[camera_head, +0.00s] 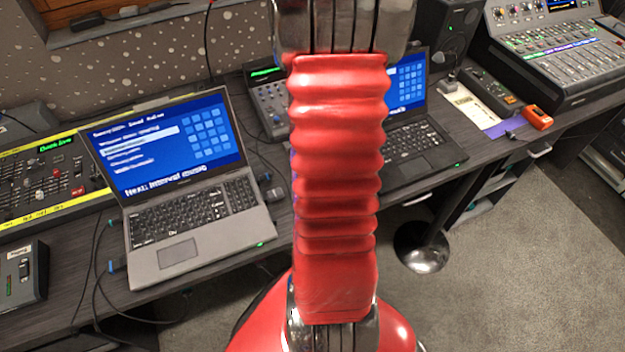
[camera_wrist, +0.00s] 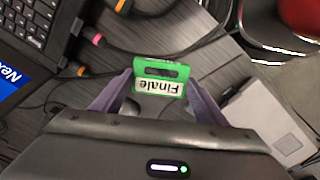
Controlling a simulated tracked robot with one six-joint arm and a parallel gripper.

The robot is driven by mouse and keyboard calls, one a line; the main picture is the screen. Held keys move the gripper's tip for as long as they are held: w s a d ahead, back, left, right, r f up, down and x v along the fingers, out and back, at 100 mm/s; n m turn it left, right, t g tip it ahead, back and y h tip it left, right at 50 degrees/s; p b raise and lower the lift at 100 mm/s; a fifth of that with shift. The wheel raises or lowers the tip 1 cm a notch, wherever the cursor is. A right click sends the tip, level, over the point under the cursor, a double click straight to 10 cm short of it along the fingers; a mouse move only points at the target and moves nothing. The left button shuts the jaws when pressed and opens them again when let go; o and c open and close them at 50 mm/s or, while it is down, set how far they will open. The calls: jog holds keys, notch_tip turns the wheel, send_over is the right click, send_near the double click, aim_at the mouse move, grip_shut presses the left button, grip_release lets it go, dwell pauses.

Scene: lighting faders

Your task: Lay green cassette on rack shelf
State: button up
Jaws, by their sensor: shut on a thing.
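The green cassette (camera_wrist: 159,78) carries a white label reading "Finale", upside down in the wrist view. My gripper (camera_wrist: 157,88) has its two purple fingers on either side of the cassette and is shut on it, above the dark desk. In the head view my red arm fills the middle, and neither the gripper nor the cassette can be made out there. Open shelving (camera_head: 490,188) shows under the right part of the desk; I cannot tell whether it is the rack shelf.
A grey laptop (camera_head: 178,185) stands on the desk (camera_head: 75,262) left of my arm, with cables around it. A second laptop (camera_head: 420,150) is partly behind my arm. A mixing console (camera_head: 560,60) and an orange object (camera_head: 538,118) are at the right. Carpet (camera_head: 520,260) is clear at lower right.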

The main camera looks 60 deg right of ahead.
notch_tip(320, 180, up, 6)
jog(key=shift+r, duration=0.1)
jog(key=shift+s, duration=0.1)
dwell(0.7)
